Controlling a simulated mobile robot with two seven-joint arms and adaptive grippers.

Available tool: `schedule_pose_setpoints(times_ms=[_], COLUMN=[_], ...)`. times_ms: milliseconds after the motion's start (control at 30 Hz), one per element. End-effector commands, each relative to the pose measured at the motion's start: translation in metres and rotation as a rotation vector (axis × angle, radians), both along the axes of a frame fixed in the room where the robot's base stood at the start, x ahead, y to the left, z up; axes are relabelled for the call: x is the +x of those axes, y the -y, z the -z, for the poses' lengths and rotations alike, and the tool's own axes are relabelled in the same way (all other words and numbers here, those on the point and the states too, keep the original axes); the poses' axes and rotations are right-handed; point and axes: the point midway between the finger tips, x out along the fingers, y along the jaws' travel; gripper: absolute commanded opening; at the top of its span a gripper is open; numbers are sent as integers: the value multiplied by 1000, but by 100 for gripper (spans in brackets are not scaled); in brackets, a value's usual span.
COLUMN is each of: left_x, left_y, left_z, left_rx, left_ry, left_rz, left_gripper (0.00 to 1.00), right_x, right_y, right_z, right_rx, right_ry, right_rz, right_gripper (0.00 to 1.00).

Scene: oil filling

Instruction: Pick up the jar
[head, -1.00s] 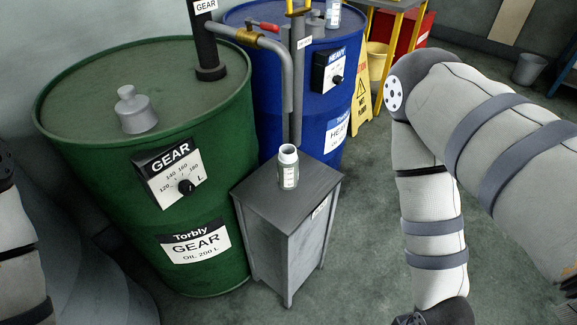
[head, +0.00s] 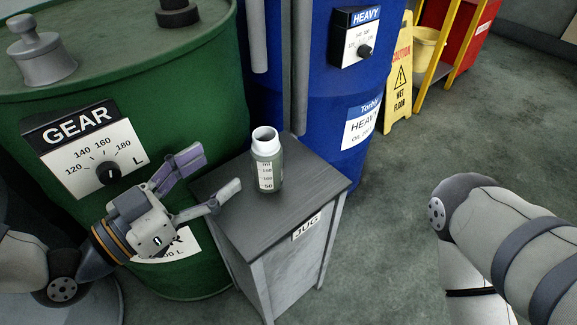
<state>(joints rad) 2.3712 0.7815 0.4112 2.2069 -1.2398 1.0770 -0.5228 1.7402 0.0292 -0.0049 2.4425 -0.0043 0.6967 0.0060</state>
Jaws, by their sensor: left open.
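The jar (head: 267,165) is a small clear container with a white rim and a marked scale. It stands upright on the grey top of a small cabinet (head: 322,181) labelled JUG. My left gripper (head: 219,172) is open and empty, to the left of the jar, with its fingers spread and pointing towards it. The gripper is apart from the jar, near the cabinet's left edge. My right arm shows at the right, but its gripper is out of view.
A green GEAR oil drum (head: 190,90) stands behind and left of the cabinet. A blue HEAVY drum (head: 330,110) stands behind it. A yellow wet floor sign (head: 399,80) is at the back. Open floor (head: 400,215) lies to the right.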

Motion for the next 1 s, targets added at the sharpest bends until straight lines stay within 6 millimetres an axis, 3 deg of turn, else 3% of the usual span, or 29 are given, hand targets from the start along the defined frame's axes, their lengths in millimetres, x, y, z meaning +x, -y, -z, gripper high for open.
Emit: schedule_pose_setpoints(times_ms=[233,367,533,667,867,1000], left_x=[34,44,61,72,73,73], left_y=[40,52,81,91,92,92], left_z=[-2,-2,-2,-2,-2,-2], left_rx=[0,0,0,1,0,0], left_ry=[6,3,3,2,0,0], left_rz=[5,5,6,5,4,4], left_gripper=[66,66,66,66,66,39], right_x=[-1,-2,-2,-2,-2,-2], right_y=[0,0,0,0,0,0], right_z=[2,2,3,4,4,4], right_rx=[1,1,1,1,1,1], right_ry=[-4,-5,-5,-6,-6,-6], right_rz=[-1,-1,-1,-1,-1,-1], right_gripper=[0,0,0,0,0,0])
